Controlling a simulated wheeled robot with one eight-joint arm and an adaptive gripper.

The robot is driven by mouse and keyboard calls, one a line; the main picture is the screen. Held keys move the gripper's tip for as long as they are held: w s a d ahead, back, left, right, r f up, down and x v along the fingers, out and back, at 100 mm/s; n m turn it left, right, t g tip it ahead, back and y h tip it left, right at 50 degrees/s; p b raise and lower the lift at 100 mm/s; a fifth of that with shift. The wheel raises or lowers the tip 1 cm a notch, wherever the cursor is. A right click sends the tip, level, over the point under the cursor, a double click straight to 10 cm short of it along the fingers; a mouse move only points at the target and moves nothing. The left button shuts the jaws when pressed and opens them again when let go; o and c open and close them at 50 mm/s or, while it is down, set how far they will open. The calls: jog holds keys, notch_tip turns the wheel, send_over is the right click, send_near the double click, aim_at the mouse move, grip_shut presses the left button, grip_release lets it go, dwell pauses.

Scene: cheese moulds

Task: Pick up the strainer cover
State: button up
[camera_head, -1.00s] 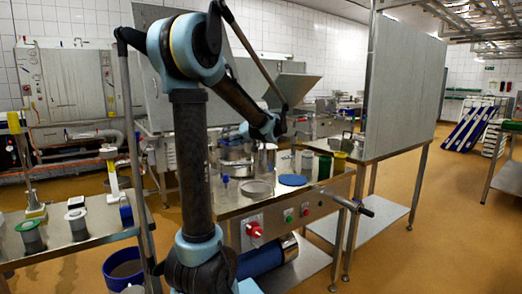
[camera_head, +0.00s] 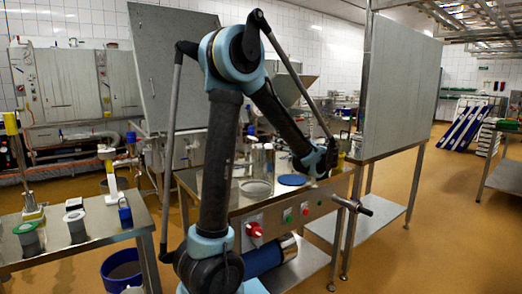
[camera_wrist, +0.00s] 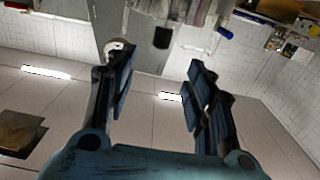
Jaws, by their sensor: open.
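Two flat round discs lie on the steel work table (camera_head: 228,205): a grey one (camera_head: 257,188) and a blue one (camera_head: 292,180) to its right. I cannot tell for sure which is the strainer cover. My arm's end is at the table's right part, to the right of and above the blue disc; the fingers are not clear in the head view. In the wrist view my gripper (camera_wrist: 161,62) is open with nothing between its fingers. Neither disc shows in the wrist view.
Metal cylinders (camera_head: 262,158) stand behind the discs. A yellow container is partly hidden behind my arm's end. A tall grey panel (camera_head: 402,85) stands to the right. A side table (camera_head: 90,225) with several moulds is at left; a blue bucket (camera_head: 122,268) sits below it.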

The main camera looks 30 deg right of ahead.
aim_at(263, 136)
jog(key=w, duration=0.9)
jog(key=shift+a, duration=0.4)
jog(key=shift+w+a+r, duration=0.1)
jog(key=shift+w+a, duration=0.05)
jog(key=shift+w, duration=1.2)
jog(key=shift+w+a+r, duration=0.1)
jog(key=shift+w+a, duration=0.05)
jog(key=shift+w, duration=1.2)
grip_shut()
